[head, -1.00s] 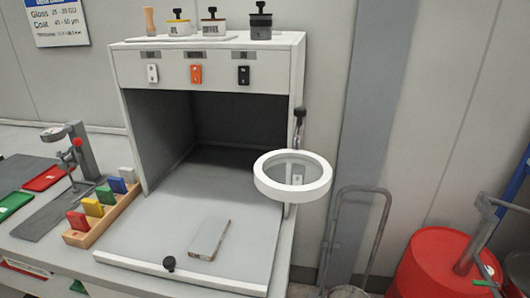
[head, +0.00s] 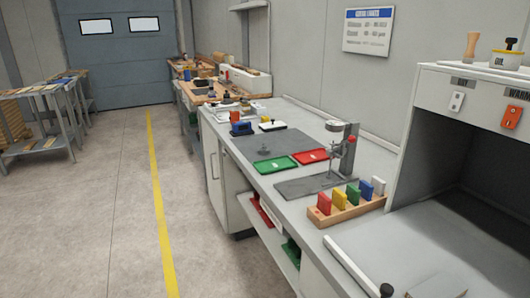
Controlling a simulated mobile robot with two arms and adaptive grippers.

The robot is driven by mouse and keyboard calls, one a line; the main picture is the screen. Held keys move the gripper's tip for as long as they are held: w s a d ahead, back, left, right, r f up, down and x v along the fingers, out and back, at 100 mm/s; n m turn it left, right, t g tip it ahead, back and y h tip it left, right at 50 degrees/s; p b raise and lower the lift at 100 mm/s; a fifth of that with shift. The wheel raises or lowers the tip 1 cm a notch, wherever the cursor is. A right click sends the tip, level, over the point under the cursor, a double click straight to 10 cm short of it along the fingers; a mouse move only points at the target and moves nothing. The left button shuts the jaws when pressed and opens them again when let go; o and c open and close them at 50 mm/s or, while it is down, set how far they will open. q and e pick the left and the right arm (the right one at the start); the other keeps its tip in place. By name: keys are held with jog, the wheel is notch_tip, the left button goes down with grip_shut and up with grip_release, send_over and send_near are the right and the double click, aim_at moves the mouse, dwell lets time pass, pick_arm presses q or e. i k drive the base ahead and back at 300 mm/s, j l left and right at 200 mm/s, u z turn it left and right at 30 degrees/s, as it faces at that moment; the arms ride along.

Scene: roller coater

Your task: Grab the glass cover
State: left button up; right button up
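No part of either gripper is in view. I cannot make out for certain which thing is the glass cover. The open-fronted white cabinet (head: 425,100) is cut off at the right edge. A pale flat panel (head: 400,250) lies at its opening, with a white strip (head: 350,264) along its left edge and a black knob (head: 386,290) at the bottom of the frame. Whether this panel is glass cannot be told.
A long grey bench (head: 290,205) runs away from the cabinet. It holds a wooden rack (head: 347,208) of coloured blocks, a stand (head: 347,150), a red tray (head: 312,156) and a green tray (head: 276,165). The floor (head: 90,220) left of the bench is clear.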

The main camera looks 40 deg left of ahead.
aim_at(263, 151)
jog(key=i+j+z, duration=0.1)
jog(key=j, duration=0.3)
jog(key=i+j+z, duration=0.1)
jog(key=j, duration=0.25)
jog(key=i+j, duration=0.15)
jog(key=j, duration=0.25)
jog(key=i+j+z, duration=0.15)
jog(key=j, duration=0.25)
